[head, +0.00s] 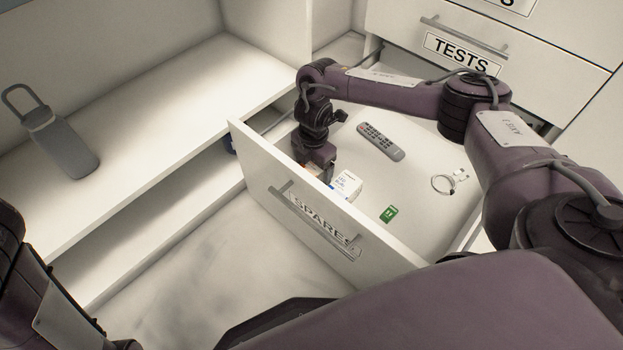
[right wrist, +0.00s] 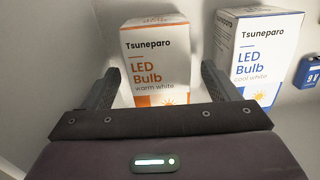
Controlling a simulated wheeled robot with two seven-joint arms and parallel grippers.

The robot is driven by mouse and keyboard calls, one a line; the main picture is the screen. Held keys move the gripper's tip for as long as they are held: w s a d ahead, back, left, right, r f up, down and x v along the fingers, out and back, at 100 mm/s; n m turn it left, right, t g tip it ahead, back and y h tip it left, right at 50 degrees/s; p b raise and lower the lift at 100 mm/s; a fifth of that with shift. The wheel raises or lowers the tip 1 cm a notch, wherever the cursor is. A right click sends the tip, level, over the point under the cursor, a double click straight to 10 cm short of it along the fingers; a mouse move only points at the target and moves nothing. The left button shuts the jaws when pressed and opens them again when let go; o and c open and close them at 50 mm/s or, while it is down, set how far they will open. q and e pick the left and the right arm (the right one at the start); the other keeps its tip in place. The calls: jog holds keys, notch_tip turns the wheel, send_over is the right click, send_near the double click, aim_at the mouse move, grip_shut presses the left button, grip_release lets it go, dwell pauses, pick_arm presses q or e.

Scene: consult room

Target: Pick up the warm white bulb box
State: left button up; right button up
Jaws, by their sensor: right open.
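The warm white bulb box (right wrist: 152,50) is white with orange lettering and an orange lower band. In the right wrist view it stands between the two fingers of my right gripper (right wrist: 160,70). The gripper is open, and I cannot tell whether either finger touches the box. In the head view my right gripper (head: 318,172) reaches down into the SPARES drawer behind its front panel and hides most of this box. The cool white bulb box (right wrist: 260,50), with blue lettering, stands just to the right; it also shows in the head view (head: 347,185). My left gripper is not in view.
The open SPARES drawer (head: 300,215) also holds a grey remote (head: 380,141), a green card-like item (head: 389,214) and a coiled cable (head: 443,184). A blue 9 V battery (right wrist: 311,73) is right of the cool white box. A grey bottle (head: 62,140) lies on the left shelf.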

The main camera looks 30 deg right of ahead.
notch_tip(320, 180, down, 2)
jog(key=shift+f+b, duration=0.1)
jog(key=shift+b, duration=0.25)
jog(key=c, duration=1.1)
jog(key=shift+o, duration=0.2)
jog(key=shift+r, duration=0.2)
